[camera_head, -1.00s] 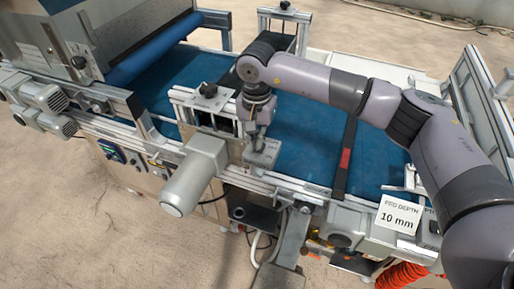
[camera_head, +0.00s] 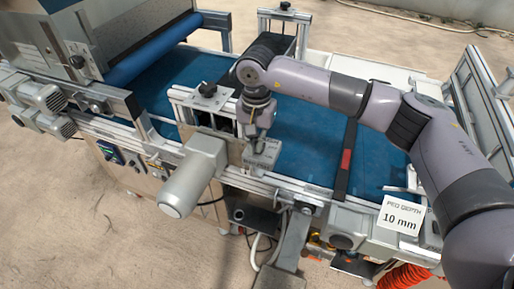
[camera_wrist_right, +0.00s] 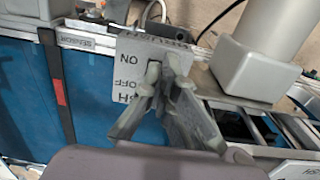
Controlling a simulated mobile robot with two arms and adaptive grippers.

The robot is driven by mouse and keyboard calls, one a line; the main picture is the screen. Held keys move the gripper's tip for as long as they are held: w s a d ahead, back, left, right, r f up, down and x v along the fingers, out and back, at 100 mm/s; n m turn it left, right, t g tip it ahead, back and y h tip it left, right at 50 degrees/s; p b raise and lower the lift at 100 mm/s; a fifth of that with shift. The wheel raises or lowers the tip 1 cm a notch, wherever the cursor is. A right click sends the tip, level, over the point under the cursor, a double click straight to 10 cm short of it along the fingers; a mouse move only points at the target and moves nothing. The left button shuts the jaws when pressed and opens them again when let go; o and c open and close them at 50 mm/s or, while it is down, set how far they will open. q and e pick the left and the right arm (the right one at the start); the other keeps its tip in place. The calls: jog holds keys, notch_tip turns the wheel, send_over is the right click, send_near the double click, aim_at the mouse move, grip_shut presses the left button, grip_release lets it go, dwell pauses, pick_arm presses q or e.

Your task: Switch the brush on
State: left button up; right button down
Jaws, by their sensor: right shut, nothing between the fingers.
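The brush switch plate (camera_wrist_right: 125,85) is a grey panel lettered ON and OFF, seen upside down in the right wrist view. The bottom line of its label is partly covered by my fingers. In the head view the switch box (camera_head: 267,158) sits at the near edge of the blue belt, beside the grey motor. My right gripper (camera_head: 257,140) is shut and empty, with its fingers pointing down at this box. In the right wrist view the fingertips (camera_wrist_right: 162,68) are over the plate beside the lettering. They hide the switch lever, and I cannot tell whether they touch it.
A large grey motor (camera_head: 195,178) juts out towards the front beside the switch box. The blue belt (camera_head: 300,140) runs behind it, crossed by a dark bar with a red label (camera_head: 346,160). A card reading 10 mm (camera_head: 400,215) stands at the right.

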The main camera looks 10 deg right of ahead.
jog(key=shift+s+f, duration=0.1)
jog(key=shift+f, duration=0.1)
jog(key=shift+r, duration=0.1)
jog(key=shift+r+p, duration=0.3)
jog(key=shift+r, duration=0.6)
jog(key=shift+r+p, duration=0.85)
jog(key=shift+r, duration=1.7)
